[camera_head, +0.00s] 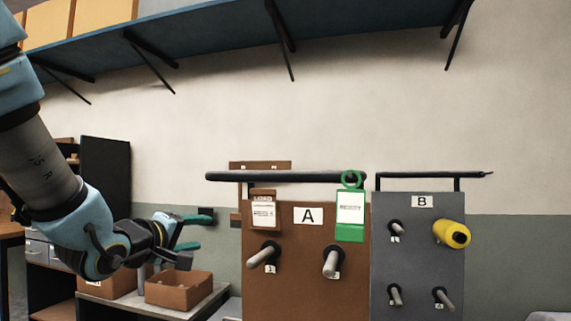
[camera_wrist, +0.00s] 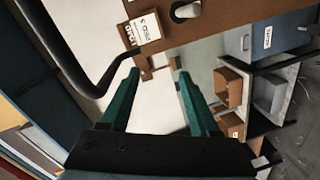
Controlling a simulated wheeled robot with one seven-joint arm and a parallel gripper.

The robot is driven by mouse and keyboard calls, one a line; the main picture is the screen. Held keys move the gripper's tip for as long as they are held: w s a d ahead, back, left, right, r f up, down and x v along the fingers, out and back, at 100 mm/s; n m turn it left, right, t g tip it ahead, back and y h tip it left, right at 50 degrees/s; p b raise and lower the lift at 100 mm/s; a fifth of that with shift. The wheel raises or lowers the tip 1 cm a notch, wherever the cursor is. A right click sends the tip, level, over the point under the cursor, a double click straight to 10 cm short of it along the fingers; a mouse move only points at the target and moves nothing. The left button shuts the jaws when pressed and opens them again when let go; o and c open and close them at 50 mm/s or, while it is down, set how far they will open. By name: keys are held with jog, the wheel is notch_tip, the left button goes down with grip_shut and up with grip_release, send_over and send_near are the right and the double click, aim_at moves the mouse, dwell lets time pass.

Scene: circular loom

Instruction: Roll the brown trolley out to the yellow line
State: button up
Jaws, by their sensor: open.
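The brown trolley (camera_head: 300,282) stands right of centre in the head view, its face marked A. A black handle bar (camera_head: 280,177) runs along its top and also shows in the wrist view (camera_wrist: 70,45). The trolley's brown face shows at the top of the wrist view (camera_wrist: 222,10). My gripper (camera_head: 196,232) is open, with green fingers, left of the trolley and below the bar's left end. In the wrist view nothing is between the fingers (camera_wrist: 156,80); the bar passes near the left fingertip. No yellow line is in view.
A green tag (camera_head: 350,230) hangs by a ring at the bar's right end. A grey trolley (camera_head: 419,270) marked B, bearing a yellow roll (camera_head: 452,234), stands close on the right. A bench (camera_head: 215,298) with brown bins (camera_head: 180,291) is at the left. A blue shelf (camera_head: 210,45) spans overhead.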

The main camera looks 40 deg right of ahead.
aim_at(286, 175)
jog(key=s+d+r+g+h, duration=0.1)
jog(key=s+d+r, duration=0.1)
jog(key=s+r, duration=0.1)
jog(key=s+d+r+g+h+p, duration=0.1)
jog(key=s+d+r+g+h, duration=0.1)
jog(key=s+r, duration=0.2)
jog(key=s+d+r+g+h, duration=0.2)
jog(key=s+r, duration=0.1)
jog(key=shift+s+d+r+m, duration=0.2)
jog(key=shift+s+d+m, duration=0.1)
jog(key=shift+d+m, duration=0.1)
jog(key=shift+d+r+h+p, duration=0.15)
jog(key=shift+d+h+p, duration=0.15)
jog(key=shift+h, duration=0.1)
jog(key=p+x, duration=0.1)
jog(key=x, duration=0.4)
jog(key=p+x, duration=0.2)
jog(key=x, duration=0.3)
jog(key=shift+f, duration=0.2)
grip_shut()
jog(key=shift+f, duration=0.15)
